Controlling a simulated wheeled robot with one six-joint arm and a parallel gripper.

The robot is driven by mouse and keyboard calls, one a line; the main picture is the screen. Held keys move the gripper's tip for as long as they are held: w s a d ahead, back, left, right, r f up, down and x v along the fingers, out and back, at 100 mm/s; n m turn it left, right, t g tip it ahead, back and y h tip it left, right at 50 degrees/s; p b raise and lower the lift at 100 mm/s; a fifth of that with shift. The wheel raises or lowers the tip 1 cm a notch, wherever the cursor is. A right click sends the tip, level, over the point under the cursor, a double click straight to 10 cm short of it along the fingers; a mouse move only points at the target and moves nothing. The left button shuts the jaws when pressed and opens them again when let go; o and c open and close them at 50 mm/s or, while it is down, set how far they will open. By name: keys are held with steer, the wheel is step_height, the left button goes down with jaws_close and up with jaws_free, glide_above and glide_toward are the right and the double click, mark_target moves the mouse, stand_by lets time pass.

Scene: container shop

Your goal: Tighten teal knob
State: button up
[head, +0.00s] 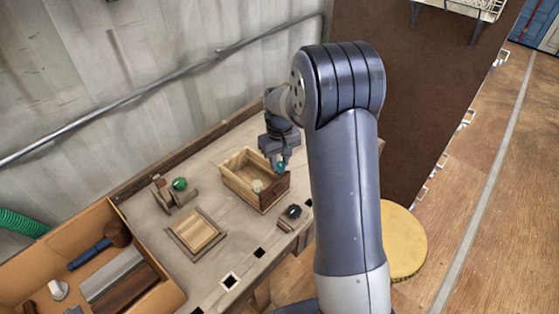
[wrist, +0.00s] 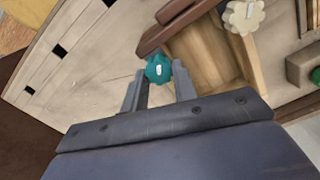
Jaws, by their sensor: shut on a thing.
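The teal knob (head: 281,167) is small, with a scalloped rim and a pale mark on its face. My gripper (head: 280,163) is shut on it near the right end of the open wooden box (head: 240,183). In the wrist view the teal knob (wrist: 158,69) sits between the tips of my two grey fingers (wrist: 161,84), beside the box wall (wrist: 245,65). What is behind or under the knob is hidden, so I cannot tell whether it is on a stud.
A cream knob (head: 257,186) shows at the box. A green knob (head: 180,183) is on a wooden stand (head: 165,191) to the left. A framed wooden plate (head: 197,233), a small dark fixture (head: 291,212) and a tool tray (head: 172,296) are nearby.

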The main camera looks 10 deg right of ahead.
mark_target(281, 164)
steer(key=m, duration=0.7)
steer(key=shift+d+b, duration=0.1)
steer(key=shift+b, duration=0.3)
steer(key=m, duration=0.3)
steer(key=shift+m, duration=2.3)
steer(key=shift+r, duration=0.1)
steer(key=o, duration=1)
step_height(281, 164, up, 11)
steer(key=shift+b, duration=0.45)
steer(key=shift+s+f, duration=0.1)
steer(key=shift+f, duration=0.15)
